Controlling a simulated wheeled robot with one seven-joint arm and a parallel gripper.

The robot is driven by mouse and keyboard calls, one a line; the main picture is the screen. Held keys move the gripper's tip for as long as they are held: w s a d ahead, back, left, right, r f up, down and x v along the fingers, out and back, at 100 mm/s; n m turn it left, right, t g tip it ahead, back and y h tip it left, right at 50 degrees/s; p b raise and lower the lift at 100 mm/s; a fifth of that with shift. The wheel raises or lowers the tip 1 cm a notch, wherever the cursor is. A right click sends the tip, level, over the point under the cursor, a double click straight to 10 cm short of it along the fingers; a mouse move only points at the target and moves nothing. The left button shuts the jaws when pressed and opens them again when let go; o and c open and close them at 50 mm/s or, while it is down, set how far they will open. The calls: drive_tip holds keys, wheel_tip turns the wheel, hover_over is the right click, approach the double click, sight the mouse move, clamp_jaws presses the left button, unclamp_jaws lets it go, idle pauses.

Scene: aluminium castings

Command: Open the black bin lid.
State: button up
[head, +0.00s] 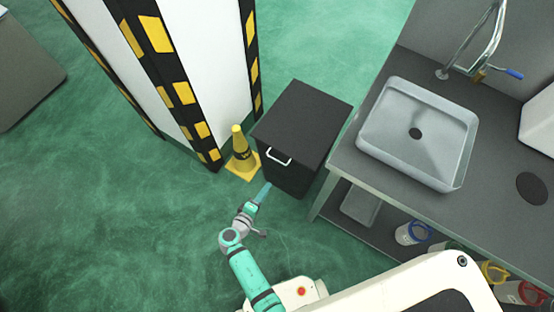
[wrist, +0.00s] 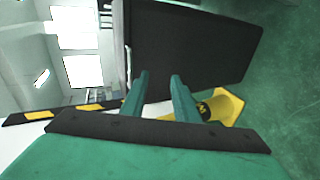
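The black bin (head: 296,170) stands on the green floor between the striped pillar and the sink counter. Its flat black lid (head: 305,112) is closed, with a white handle (head: 279,158) at the near edge. My gripper (head: 262,190) is low in front of the bin, below and left of the handle, apart from it. In the wrist view my gripper (wrist: 160,77) shows two teal fingers spread apart with nothing between them. The bin's dark front (wrist: 195,45) fills the view beyond the fingertips.
A yellow cone (head: 239,150) stands close at the bin's left, before the black-and-yellow striped pillar (head: 180,95). The counter (head: 375,180) with a grey sink (head: 415,150) is close at the right. Open green floor (head: 120,220) lies to the left.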

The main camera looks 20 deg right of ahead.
drive_tip(key=h, duration=0.2)
approach(277, 160)
drive_tip(key=a+f, duration=0.1)
drive_tip(key=x, duration=1)
drive_tip(key=shift+w+d+r, duration=0.15)
drive_tip(key=shift+w+d, duration=0.05)
drive_tip(key=shift+d, duration=0.25)
clamp_jaws()
